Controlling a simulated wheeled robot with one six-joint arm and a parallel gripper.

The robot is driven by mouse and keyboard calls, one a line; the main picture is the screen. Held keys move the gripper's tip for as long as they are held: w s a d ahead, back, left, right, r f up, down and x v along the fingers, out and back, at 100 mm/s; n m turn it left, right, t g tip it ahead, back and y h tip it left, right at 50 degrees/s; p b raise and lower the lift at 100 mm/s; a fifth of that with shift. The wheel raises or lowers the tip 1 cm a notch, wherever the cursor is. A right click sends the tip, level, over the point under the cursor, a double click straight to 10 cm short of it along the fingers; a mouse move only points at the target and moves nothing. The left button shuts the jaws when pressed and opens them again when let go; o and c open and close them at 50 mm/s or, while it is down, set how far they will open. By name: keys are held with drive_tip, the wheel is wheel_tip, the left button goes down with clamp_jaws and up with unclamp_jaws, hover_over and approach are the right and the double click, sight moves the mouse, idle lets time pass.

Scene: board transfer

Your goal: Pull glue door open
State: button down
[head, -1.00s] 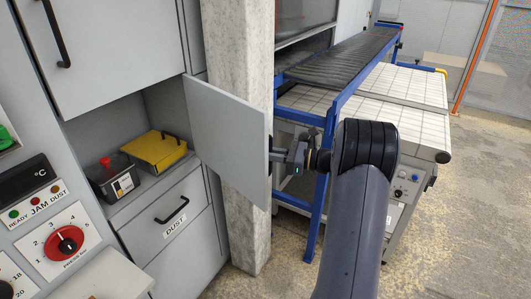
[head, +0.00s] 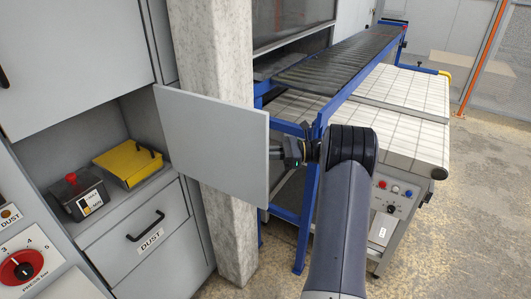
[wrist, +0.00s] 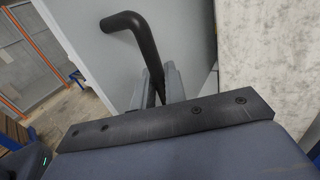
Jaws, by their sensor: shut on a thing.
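The glue door (head: 212,140) is a flat light grey panel standing open from the cabinet in the head view, swung out in front of the pillar. Its black handle (wrist: 128,24) shows in the wrist view. My gripper (wrist: 160,85) is shut on that handle, with a finger on each side of its lower end. The door's grey face (wrist: 190,30) lies right behind the handle. In the head view the door hides the handle and the fingertips, and my wrist reaches in from the right of the door's free edge.
The opened compartment holds a yellow box (head: 128,162) and a black box with a red knob (head: 78,195). A concrete pillar (head: 232,235) stands close behind the door. A blue-framed conveyor (head: 335,60) and a white-topped machine (head: 400,125) are to the right.

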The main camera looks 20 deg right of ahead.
drive_tip(key=shift+a, duration=0.1)
drive_tip(key=c, duration=1.6)
unclamp_jaws()
drive_tip(key=shift+w, duration=0.1)
drive_tip(key=shift+o, duration=0.2)
drive_tip(key=b+v, duration=0.1)
drive_tip(key=v, duration=0.9)
drive_tip(key=shift+d+b, duration=0.35)
drive_tip(key=shift+b, duration=0.05)
